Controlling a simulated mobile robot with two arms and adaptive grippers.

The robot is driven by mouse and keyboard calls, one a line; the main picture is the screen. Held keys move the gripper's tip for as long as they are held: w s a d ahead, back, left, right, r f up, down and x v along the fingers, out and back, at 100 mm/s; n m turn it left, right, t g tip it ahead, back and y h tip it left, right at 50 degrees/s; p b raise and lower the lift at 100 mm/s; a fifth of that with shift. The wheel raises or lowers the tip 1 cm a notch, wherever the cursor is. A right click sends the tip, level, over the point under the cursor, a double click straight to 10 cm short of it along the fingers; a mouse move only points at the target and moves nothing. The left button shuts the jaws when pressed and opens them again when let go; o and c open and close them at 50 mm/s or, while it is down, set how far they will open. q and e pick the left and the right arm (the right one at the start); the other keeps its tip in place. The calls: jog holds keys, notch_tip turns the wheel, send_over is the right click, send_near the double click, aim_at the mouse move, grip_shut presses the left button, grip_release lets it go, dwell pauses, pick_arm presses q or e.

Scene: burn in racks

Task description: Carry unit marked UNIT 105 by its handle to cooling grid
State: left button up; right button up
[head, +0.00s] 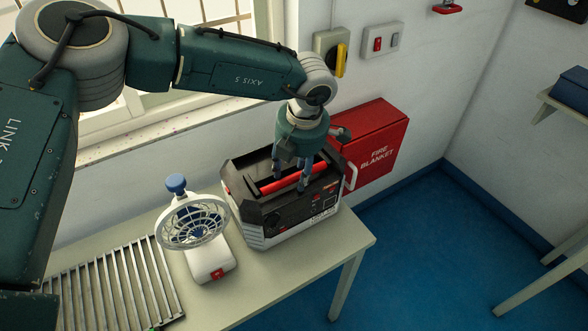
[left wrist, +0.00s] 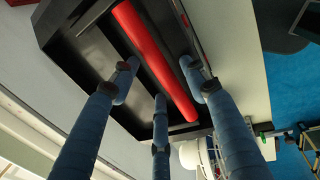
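A black and white boxy unit (head: 280,222) with a red bar handle (head: 290,180) stands upright on the table. The small print on its front is too small to read surely. My left gripper (head: 303,184) is over the unit, with its fingers pointing down at the handle. In the left wrist view, the blue fingers (left wrist: 160,85) are spread on both sides of the red handle (left wrist: 150,55), with gaps showing; they look open. The cooling grid (head: 105,285), a rack of metal slats, lies at the table's left end. My right gripper is out of view.
A white desk fan (head: 208,262) with a blue knob stands between the unit and the grid. A red fire blanket box (head: 378,145) is on the wall behind the unit. The table (head: 305,262) has some bare room in front of the unit, and its right edge is close.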

pick_arm(q)
jog(key=c, duration=0.7)
jog(key=shift+c, duration=0.2)
jog(key=shift+r, duration=0.1)
jog(key=r+g+h, duration=0.1)
jog(key=w+g+h, duration=0.1)
jog(key=g, duration=0.1)
jog(key=shift+a+r, duration=0.35)
jog(key=shift+w+a+r+g+h+b, duration=0.15)
jog(key=shift+w+r+g+h, duration=0.1)
jog(key=shift+g+h, duration=0.3)
jog(key=shift+w+a+r+g+h+b, duration=0.2)
jog(key=shift+g+h, duration=0.15)
jog(key=shift+g, duration=0.3)
jog(key=shift+w+r, duration=0.1)
